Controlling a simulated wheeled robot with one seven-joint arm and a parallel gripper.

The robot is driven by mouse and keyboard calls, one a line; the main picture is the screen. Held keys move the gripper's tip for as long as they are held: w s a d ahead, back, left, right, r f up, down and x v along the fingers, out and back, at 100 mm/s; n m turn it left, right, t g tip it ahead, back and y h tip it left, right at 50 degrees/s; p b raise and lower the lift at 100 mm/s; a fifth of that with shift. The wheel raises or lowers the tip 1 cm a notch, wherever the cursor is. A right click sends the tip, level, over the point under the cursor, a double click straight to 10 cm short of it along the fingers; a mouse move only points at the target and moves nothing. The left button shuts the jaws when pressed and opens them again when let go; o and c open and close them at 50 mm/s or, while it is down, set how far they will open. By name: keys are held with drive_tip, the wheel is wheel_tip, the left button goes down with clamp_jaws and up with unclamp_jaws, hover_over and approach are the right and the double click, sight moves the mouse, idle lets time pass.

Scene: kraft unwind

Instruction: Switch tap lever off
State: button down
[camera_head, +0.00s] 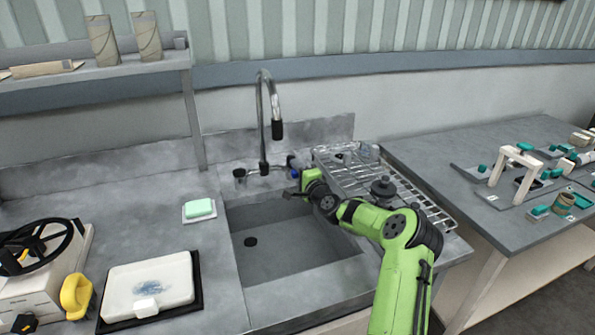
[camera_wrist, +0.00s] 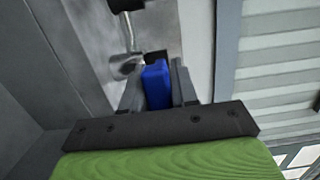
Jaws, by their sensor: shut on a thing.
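The tap's tall curved metal spout (camera_head: 262,105) stands behind the sink (camera_head: 285,245), with its black nozzle hanging above the basin. The blue tap lever (camera_wrist: 156,84) sits between the two dark fingers of my gripper (camera_wrist: 157,78), which is shut on it. The lever also shows as a small blue patch (camera_head: 295,174) in the head view. My gripper (camera_head: 293,190) is at the back of the sink, to the right of the spout. Part of the lever and the fingertips is hard to make out in the head view. I see no clear water stream.
A wire drying rack (camera_head: 350,170) with a dark object (camera_head: 383,188) on it stands right of the sink. A green soap bar (camera_head: 199,208) lies on a dish to the left. A white tray (camera_head: 150,288) is at the front left. The counter behind the soap is clear.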

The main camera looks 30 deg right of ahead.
drive_tip(key=shift+a+r+m+h+p, duration=0.1)
drive_tip(key=shift+a+m+h+p, duration=0.2)
drive_tip(key=shift+m+h+p, duration=0.15)
drive_tip(key=shift+w+a+m+h+p, duration=0.15)
drive_tip(key=shift+m+h+p, duration=0.15)
drive_tip(key=shift+h, duration=0.25)
drive_tip(key=c, duration=1.1)
unclamp_jaws()
